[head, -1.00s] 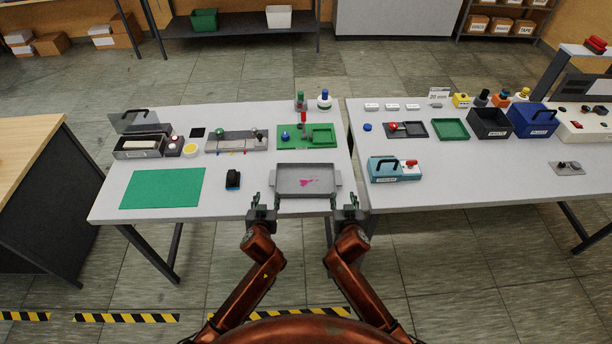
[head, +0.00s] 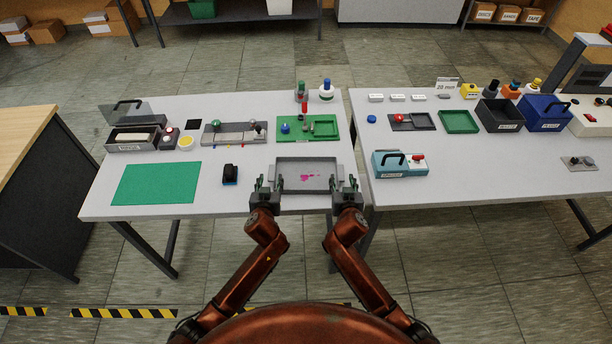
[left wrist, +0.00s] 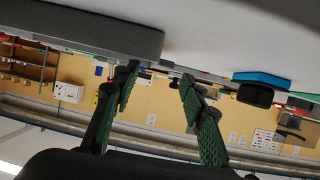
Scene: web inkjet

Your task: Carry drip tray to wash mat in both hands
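The drip tray (head: 307,163) is a grey shallow tray with magenta stains, at the front right of the left table. The wash mat (head: 156,184) is a flat green sheet at that table's front left. My left gripper (head: 268,184) is at the tray's left end, fingers apart. In the left wrist view the tray's grey side (left wrist: 75,30) is at upper left, by one finger of the left gripper (left wrist: 160,78); nothing shows clasped between the fingers. My right gripper (head: 346,184) is at the tray's right end, its fingers apart. Its contact with the tray is unclear.
A small black and blue object (head: 230,174) stands between tray and mat. A green fixture board (head: 322,128) and a grey fixture (head: 232,132) lie behind. A teal box (head: 398,164) is on the right table, across a narrow gap. The mat looks bare.

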